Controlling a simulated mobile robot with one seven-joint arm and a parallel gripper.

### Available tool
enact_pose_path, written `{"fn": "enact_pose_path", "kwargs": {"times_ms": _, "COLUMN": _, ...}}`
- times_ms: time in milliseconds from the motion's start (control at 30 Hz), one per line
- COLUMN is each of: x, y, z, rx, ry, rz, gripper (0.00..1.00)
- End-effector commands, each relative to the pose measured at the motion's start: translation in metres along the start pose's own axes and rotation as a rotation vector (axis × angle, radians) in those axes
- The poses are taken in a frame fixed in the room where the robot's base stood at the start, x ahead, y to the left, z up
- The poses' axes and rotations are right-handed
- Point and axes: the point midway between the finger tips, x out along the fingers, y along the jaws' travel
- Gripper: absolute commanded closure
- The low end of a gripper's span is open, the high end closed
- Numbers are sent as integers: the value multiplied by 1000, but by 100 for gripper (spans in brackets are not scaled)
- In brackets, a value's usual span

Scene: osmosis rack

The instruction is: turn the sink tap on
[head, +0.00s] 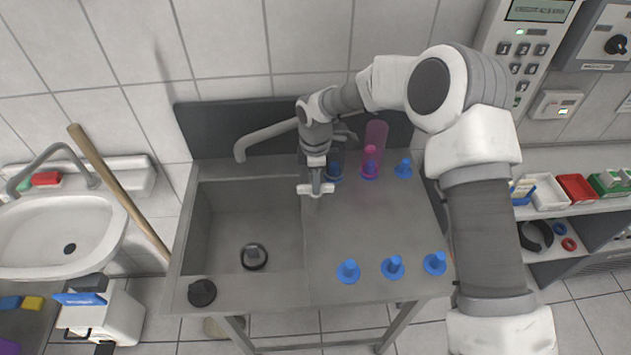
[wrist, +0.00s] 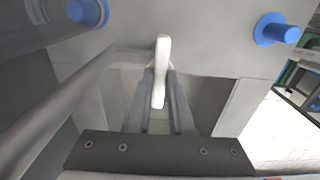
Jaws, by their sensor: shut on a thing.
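The sink tap's grey curved spout (head: 262,136) reaches left over the basin in the head view. It also shows as a grey tube at the left of the wrist view (wrist: 62,98). A pale lever (wrist: 162,60) stands between my gripper's fingers (wrist: 161,85) in the wrist view, and the gripper is shut on it. In the head view my gripper (head: 316,188) is low over the sink unit, near the basin's right edge. My arm hides the tap's base. No water shows at the spout.
The steel basin (head: 225,215) is left of the drainboard (head: 340,240). Several blue pegs stand on the drainboard, including one at the front (head: 348,271). A pink clear cylinder (head: 376,135) stands at the back. A wooden pole (head: 115,190) leans left of the sink.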

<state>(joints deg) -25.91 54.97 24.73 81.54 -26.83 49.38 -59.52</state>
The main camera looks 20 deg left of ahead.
Motion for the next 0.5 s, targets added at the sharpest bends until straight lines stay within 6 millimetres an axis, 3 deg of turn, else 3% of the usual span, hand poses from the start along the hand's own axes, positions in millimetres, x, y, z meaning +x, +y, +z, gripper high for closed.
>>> {"fn": "enact_pose_path", "kwargs": {"times_ms": 500, "x": 3, "y": 0, "z": 0, "rx": 286, "ry": -1, "rz": 3, "gripper": 100}}
